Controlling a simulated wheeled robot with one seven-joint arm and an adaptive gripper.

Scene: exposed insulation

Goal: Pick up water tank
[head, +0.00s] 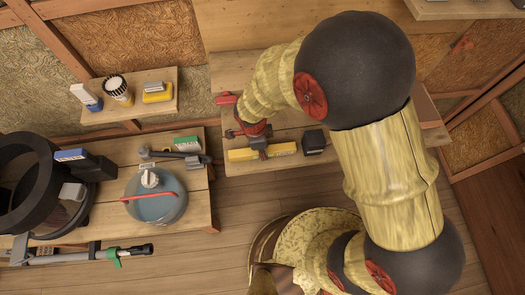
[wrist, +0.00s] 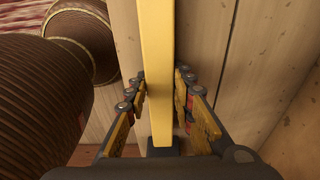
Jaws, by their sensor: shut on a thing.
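The likely water tank is a round, translucent bluish container (head: 150,205) with a white cap and a red handle, on the wooden table at left in the head view. It stands apart from my gripper, to its left. My gripper (head: 259,147) is over the wooden bench at centre. Its fingers (wrist: 161,88) are shut on a long yellow bar (wrist: 157,40), which runs between them in the wrist view. The bar also shows in the head view (head: 284,149). The tank cannot be identified in the wrist view.
A small black box (head: 314,141) is just right of the bar. A hammer-like tool (head: 174,155) lies behind the tank. A large black cylindrical thing (head: 25,180) is left of it. A wall shelf (head: 140,112) holds small items. Wooden floor (head: 235,210) is open between table and arm.

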